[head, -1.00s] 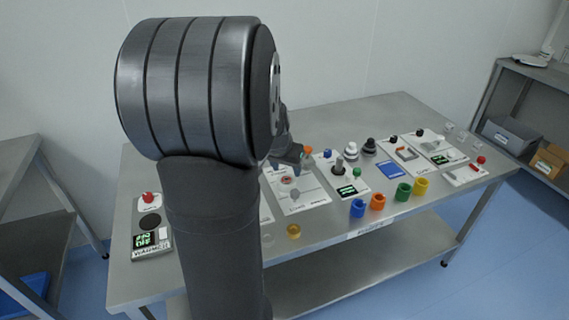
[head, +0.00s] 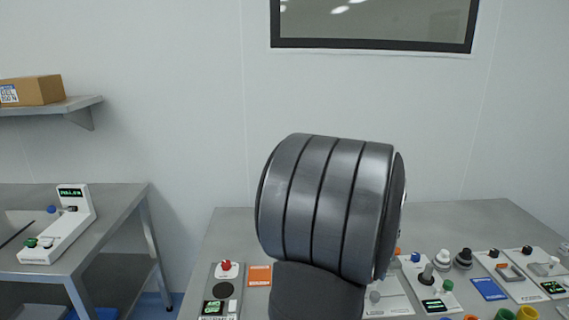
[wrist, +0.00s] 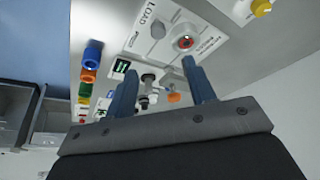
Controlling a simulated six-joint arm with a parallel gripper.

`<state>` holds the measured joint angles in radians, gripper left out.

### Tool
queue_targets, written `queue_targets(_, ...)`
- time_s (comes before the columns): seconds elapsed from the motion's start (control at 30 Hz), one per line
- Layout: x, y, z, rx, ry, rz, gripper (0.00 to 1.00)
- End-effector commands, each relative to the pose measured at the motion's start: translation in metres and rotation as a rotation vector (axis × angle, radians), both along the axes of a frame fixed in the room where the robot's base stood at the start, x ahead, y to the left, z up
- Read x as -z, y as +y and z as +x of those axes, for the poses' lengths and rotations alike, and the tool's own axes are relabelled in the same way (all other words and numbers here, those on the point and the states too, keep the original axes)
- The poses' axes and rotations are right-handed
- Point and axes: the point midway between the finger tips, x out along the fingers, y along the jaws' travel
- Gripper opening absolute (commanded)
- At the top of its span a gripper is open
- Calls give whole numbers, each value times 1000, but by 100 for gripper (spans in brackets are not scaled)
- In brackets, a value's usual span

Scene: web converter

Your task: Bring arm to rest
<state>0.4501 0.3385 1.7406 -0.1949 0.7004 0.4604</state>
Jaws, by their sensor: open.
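My gripper (wrist: 162,90) shows in the wrist view with its two blue-grey fingers apart and nothing between them. Beyond the fingers is the bench (wrist: 240,62) with a white panel marked LOAD (wrist: 150,35), which bears a red-and-grey round part (wrist: 185,43). In the head view my own arm fills the middle and hides the gripper and part of the bench (head: 460,222).
On the bench stand a warmer unit (head: 221,290) with a red button, an orange card (head: 259,276), and panels with knobs (head: 430,285). Coloured cups (wrist: 90,60) line one edge. A side table (head: 110,205) with a white device (head: 65,225) is at left.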

Motion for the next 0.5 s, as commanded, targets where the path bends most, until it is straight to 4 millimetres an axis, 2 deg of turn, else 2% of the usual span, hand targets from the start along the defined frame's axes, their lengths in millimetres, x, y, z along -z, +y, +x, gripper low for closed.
queue_targets(0.1,21,-6,5,1,5,2,50)
queue_targets(0.5,81,-24,23,2,2,0,50)
